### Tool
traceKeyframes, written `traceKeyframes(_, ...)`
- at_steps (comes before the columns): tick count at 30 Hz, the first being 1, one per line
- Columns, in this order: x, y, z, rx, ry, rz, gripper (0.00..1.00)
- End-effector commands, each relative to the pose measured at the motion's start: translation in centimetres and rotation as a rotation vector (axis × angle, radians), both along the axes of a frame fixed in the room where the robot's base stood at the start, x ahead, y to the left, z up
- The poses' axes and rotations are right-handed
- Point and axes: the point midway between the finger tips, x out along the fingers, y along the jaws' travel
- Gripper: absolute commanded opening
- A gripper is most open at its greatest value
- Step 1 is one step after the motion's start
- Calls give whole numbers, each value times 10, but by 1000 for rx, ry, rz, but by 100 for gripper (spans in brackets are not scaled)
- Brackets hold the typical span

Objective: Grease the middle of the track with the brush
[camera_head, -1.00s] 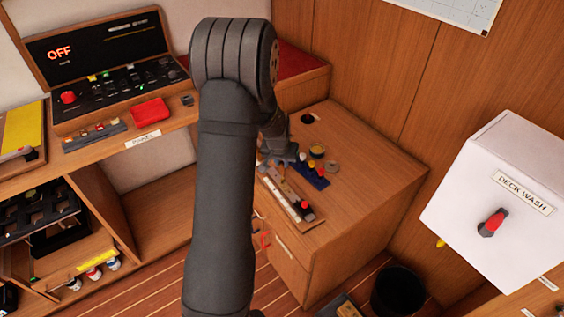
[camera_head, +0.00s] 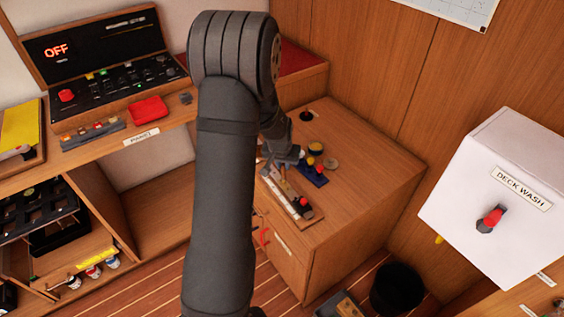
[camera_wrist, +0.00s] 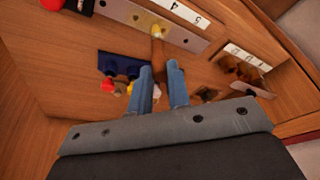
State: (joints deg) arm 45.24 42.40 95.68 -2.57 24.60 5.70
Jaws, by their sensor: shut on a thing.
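My gripper (camera_wrist: 159,82) is shut on the brush (camera_wrist: 158,58), which has a brown wooden handle and a yellowish tip. In the wrist view the tip overlaps the grey metal track (camera_wrist: 184,38), a strip with dark holes. I cannot tell whether the tip touches it. The track also shows in the head view (camera_head: 288,194), on the counter below my gripper (camera_head: 281,168). A red-topped piece sits at the track's near end (camera_head: 304,202). The brush is hard to make out in the head view.
A blue tray (camera_head: 317,178) with red and yellow items lies right of the track. A yellow-topped pot (camera_head: 315,147) and a grey disc (camera_head: 331,163) stand behind it. White number labels (camera_wrist: 190,12) lie along the track. The counter's right side is clear.

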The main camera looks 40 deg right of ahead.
Motion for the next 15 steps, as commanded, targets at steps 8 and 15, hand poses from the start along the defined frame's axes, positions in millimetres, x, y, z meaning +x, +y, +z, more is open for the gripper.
traceKeyframes(8,-6,2,-1,2,2,1,0)
traceKeyframes(15,-8,3,-1,3,4,1,0)
